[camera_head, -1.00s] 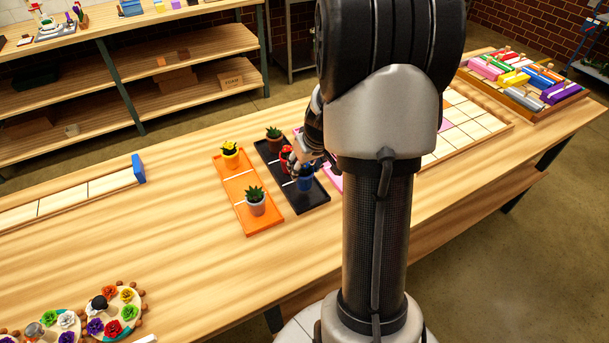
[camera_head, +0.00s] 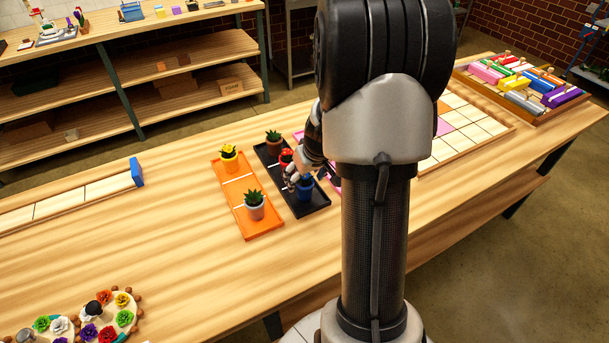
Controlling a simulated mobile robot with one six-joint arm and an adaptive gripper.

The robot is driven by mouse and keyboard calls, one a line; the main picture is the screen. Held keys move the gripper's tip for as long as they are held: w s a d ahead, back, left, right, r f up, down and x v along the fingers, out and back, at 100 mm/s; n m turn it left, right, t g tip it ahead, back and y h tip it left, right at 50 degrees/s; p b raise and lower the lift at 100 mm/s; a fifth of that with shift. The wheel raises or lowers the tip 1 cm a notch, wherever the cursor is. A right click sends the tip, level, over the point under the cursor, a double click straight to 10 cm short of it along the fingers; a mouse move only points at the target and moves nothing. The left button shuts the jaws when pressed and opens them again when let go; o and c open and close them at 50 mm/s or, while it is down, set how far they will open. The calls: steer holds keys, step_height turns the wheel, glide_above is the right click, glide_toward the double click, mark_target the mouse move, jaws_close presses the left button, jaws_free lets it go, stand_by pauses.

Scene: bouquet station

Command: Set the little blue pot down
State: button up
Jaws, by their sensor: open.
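The little blue pot (camera_head: 305,194) stands upright in the front part of the black tray (camera_head: 318,207). My gripper (camera_head: 297,181) is just above and beside the pot, and it is open. The gripper hides the top of the pot, and my arm covers much of the area to the right. Whether a fingertip still touches the pot is too small to tell. A red pot (camera_head: 286,158) stands behind it in the same tray, partly hidden by my gripper.
A brown pot with a plant (camera_head: 273,140) stands at the tray's back. A pink tray is mostly hidden behind my arm.

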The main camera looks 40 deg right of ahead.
steer(key=shift+r+p, duration=0.25)
steer(key=shift+p, duration=0.05)
steer(key=p+v, duration=0.4)
steer(key=v, duration=0.7)
steer(key=shift+s+r, duration=0.3)
steer(key=shift+r, duration=0.05)
steer(key=shift+a, duration=0.1)
